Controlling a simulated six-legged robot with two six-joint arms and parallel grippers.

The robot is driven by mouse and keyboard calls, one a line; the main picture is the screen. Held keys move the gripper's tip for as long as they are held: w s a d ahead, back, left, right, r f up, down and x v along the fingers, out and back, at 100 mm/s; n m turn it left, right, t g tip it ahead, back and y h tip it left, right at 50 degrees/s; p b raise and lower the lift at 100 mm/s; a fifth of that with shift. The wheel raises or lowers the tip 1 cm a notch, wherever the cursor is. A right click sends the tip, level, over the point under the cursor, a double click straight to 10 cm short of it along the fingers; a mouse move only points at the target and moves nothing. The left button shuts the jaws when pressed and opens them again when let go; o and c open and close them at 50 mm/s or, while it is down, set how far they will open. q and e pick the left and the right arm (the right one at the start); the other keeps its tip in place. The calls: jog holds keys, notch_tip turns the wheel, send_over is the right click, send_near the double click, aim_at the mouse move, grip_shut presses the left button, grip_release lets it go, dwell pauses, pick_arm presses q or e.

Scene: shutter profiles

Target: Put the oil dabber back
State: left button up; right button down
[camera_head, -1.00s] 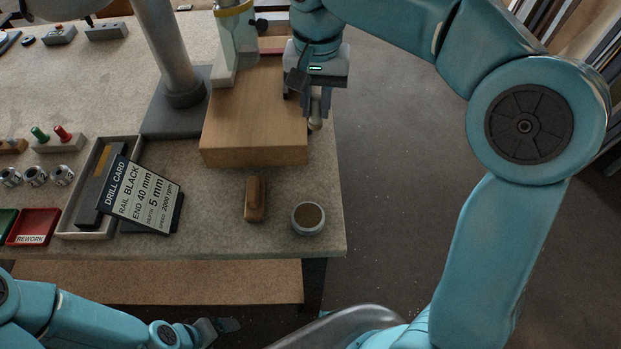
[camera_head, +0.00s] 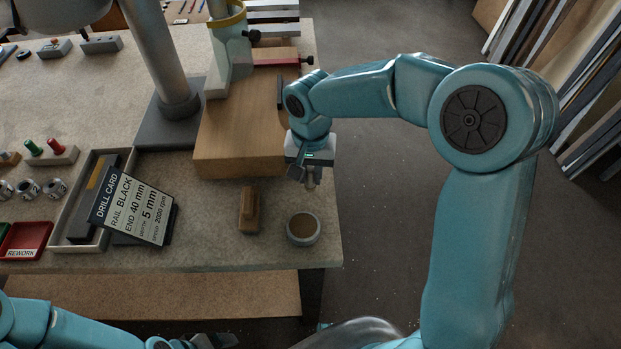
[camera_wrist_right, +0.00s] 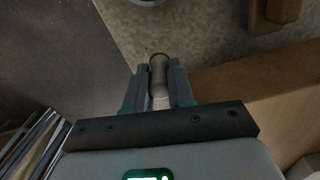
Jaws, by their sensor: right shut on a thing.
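My right gripper (camera_head: 309,178) is shut on the oil dabber (camera_wrist_right: 159,76), a small pale rod with a rounded end. In the wrist view the dabber sits between the two fingers, its end poking past the tips. In the head view only a little of it shows below the gripper, above the table's right edge. A round grey tin (camera_head: 303,229) with a brown top stands on the table, below the gripper in the picture and apart from it. My left gripper (camera_head: 215,341) shows partly at the bottom edge; its jaws are unclear.
A wooden-backed block (camera_head: 249,211) lies left of the tin. A large wooden block (camera_head: 235,150) stands behind, beside the grey column base (camera_head: 170,125). The drill card (camera_head: 132,207) and a tray are further left.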

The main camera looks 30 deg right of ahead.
aim_at(310, 181)
jog(key=shift+s+f, duration=0.1)
jog(key=shift+f, duration=1.35)
jog(key=shift+r, duration=0.1)
jog(key=c, duration=1.4)
grip_release()
jog(key=shift+f, duration=0.2)
jog(key=o, duration=0.4)
jog(key=shift+o, duration=0.2)
